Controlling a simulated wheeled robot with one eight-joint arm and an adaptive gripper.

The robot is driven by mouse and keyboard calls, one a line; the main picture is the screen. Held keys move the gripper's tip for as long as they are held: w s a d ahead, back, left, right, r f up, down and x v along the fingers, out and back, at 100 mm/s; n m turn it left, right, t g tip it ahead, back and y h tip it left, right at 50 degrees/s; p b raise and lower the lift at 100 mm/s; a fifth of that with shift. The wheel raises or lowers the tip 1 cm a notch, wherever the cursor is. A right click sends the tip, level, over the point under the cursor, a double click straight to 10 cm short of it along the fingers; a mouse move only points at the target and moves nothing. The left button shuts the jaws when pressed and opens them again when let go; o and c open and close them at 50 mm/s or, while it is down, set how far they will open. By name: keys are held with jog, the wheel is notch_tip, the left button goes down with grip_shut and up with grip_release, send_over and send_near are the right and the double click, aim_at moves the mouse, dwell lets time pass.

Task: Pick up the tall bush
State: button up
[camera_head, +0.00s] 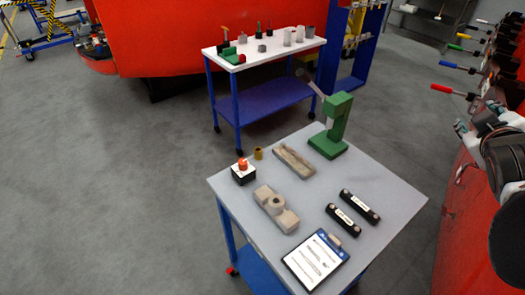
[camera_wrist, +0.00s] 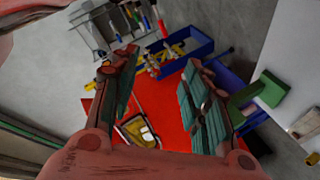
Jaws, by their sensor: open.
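A small brass-coloured cylindrical bush (camera_head: 258,153) stands upright on the near grey table (camera_head: 365,165), toward its left back, beside a black-and-white box with an orange-red button. A yellow cylinder at the right edge of the wrist view (camera_wrist: 305,125) looks like the same bush. I cannot tell whether it is the tall one. Several grey cylinders (camera_head: 300,34) stand on the far white table. My gripper (camera_wrist: 162,72) is open and empty, its teal-padded fingers spread. In the head view my gripper (camera_head: 478,118) is at the right, well apart from the bush.
The near table also holds the button box (camera_head: 243,172), a green stand (camera_head: 333,130), a grey-beige block (camera_head: 276,208), a shallow tray (camera_head: 294,165), two black handles and a clipboard (camera_head: 315,259). A red surface with tools lies at right.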

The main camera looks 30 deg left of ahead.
jog(key=w+a+r+n+t+y, duration=0.4)
jog(key=w+a+n, duration=0.5)
jog(key=n, duration=0.1)
jog(key=w+a+f+n+g+y, duration=0.25)
jog(key=a+n+y, duration=0.55)
jog(key=a+n, duration=0.4)
jog(key=a+f+n+g+y, duration=0.25)
jog(key=a+f+n, duration=0.25)
jog(key=a, duration=0.3)
jog(key=n+g, duration=1.1)
jog(key=n, duration=0.4)
send_near(261, 152)
jog(key=shift+s+d+r+y+b, duration=0.1)
jog(key=shift+d+r+y+b, duration=0.15)
jog(key=shift+d, duration=0.35)
jog(key=shift+s+d+r+y+b, duration=0.1)
jog(key=shift+d+r+b, duration=0.1)
jog(key=shift+d, duration=0.35)
jog(key=shift+s+a+f+n, duration=0.1)
jog(key=shift+a+f+n, duration=0.05)
jog(key=shift+f+n, duration=0.2)
jog(key=b+x, duration=0.2)
jog(key=x, duration=0.5)
jog(key=shift+f, duration=0.1)
jog(key=shift+w+b+x, duration=0.1)
jog(key=shift+b+x, duration=0.45)
jog(key=shift+x, duration=1.05)
jog(key=shift+w+b+x, duration=0.15)
jog(key=shift+b+x, duration=0.4)
jog(key=shift+x, duration=1.05)
